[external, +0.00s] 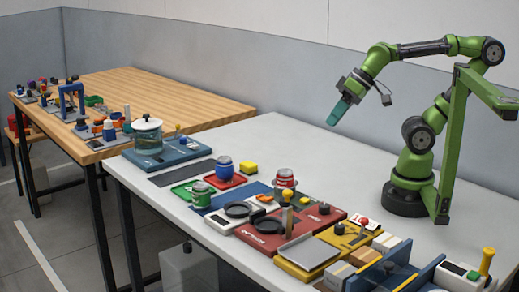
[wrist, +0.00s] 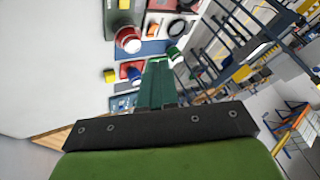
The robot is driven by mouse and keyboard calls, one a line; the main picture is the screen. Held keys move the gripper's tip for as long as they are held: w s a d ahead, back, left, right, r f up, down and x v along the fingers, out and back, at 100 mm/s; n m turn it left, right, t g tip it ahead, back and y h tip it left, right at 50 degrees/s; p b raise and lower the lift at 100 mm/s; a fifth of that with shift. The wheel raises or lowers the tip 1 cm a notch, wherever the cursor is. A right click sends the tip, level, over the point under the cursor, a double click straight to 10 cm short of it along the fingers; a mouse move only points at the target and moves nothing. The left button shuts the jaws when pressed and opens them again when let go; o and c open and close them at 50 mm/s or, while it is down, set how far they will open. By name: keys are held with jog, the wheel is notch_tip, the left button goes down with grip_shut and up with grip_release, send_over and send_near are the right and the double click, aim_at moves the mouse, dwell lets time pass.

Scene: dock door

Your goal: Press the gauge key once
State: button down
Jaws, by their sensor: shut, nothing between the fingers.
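My gripper (external: 338,113) has teal fingers, shut and empty, held in the air above the back of the white table, clear of the devices. In the wrist view the shut fingers (wrist: 157,75) point toward the table's items. I cannot tell for sure which part is the gauge key. Candidates are a white unit with a black round dish (external: 238,211), a yellow unit with a red button (external: 364,221), and a white unit with a green panel (external: 452,270) at the front right. No finger touches any of them.
A red unit (external: 268,236), a red-and-white jar (external: 284,181), a blue jar (external: 223,168), a green jar (external: 200,193) and a yellow block (external: 248,168) crowd the table's front. The back of the white table (external: 300,135) is clear.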

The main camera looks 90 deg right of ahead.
notch_tip(320, 180, down, 4)
jog(key=w+d+f+m+g, duration=0.1)
jog(key=w+d+m+g, duration=0.1)
jog(key=m, duration=0.1)
jog(key=m+g+y, duration=0.4)
jog(key=m+y, duration=0.3)
jog(key=m, duration=1.5)
send_over(305, 198)
notch_tip(305, 198, down, 6)
jog(key=shift+d+f, duration=0.15)
jog(key=shift+f, duration=4.4)
jog(key=shift+f, duration=0.45)
